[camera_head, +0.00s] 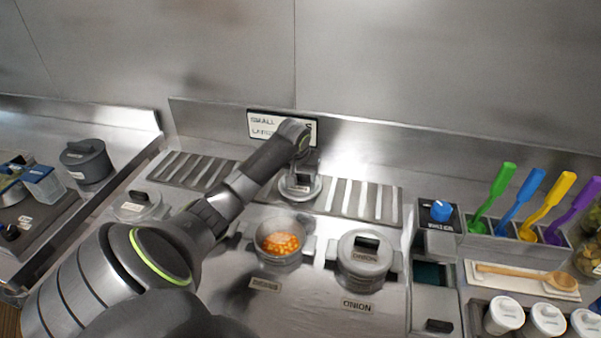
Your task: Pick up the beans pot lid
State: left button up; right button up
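The beans pot (268,262) stands uncovered on the counter, with orange beans showing inside and a label in front of it. A round grey lid (300,194) lies behind it on the slatted rack. My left arm reaches across from the lower left, and my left gripper (303,176) points down at this lid's handle. The gripper is over or around the handle; the fingers are small and partly hidden, so I cannot tell if they are closed on it. My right gripper is not in view.
The lidded onion pot (365,262) stands right of the beans pot. Another lid (137,206) lies to the left, near a dark lidded pot (87,162). Coloured utensils (492,198) stand in a holder at right, with a wooden spoon (525,275) before them. A steel wall closes off the back.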

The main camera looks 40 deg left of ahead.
pick_arm(q)
jog(key=c, duration=0.5)
jog(key=shift+r, duration=0.1)
